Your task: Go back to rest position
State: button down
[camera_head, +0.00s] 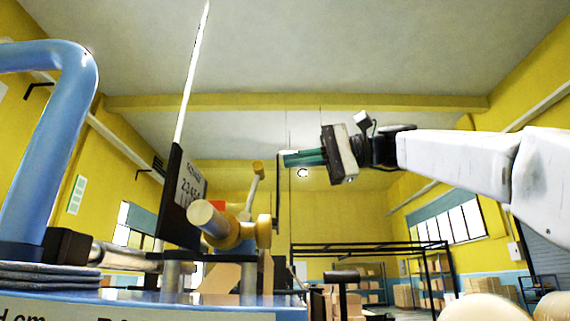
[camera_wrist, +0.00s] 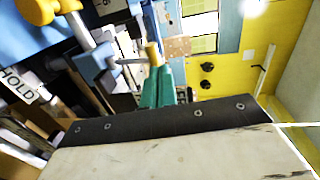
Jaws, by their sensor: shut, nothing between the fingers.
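My gripper (camera_head: 290,159) is raised in the air in the camera_head view, at the end of my white arm coming in from the right. Its green fingers point left and are closed together with nothing held. In the wrist view the green fingers (camera_wrist: 157,72) also lie together, pointing up the picture. The gripper is apart from the machine at the left and does not touch it.
A blue machine table (camera_head: 150,298) with a blue bent tube (camera_head: 72,90), a dark upright plate (camera_head: 182,195) and a yellow-and-tan fixture (camera_head: 232,232) stands at the left. Black racks (camera_head: 370,250) and cartons (camera_head: 405,295) stand behind. Space around the gripper looks open.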

jog(key=d+r, duration=0.2)
jog(key=d, duration=0.7)
jog(key=shift+w+d+r, duration=0.2)
jog(key=shift+w+d, duration=0.1)
jog(key=shift+d, duration=0.05)
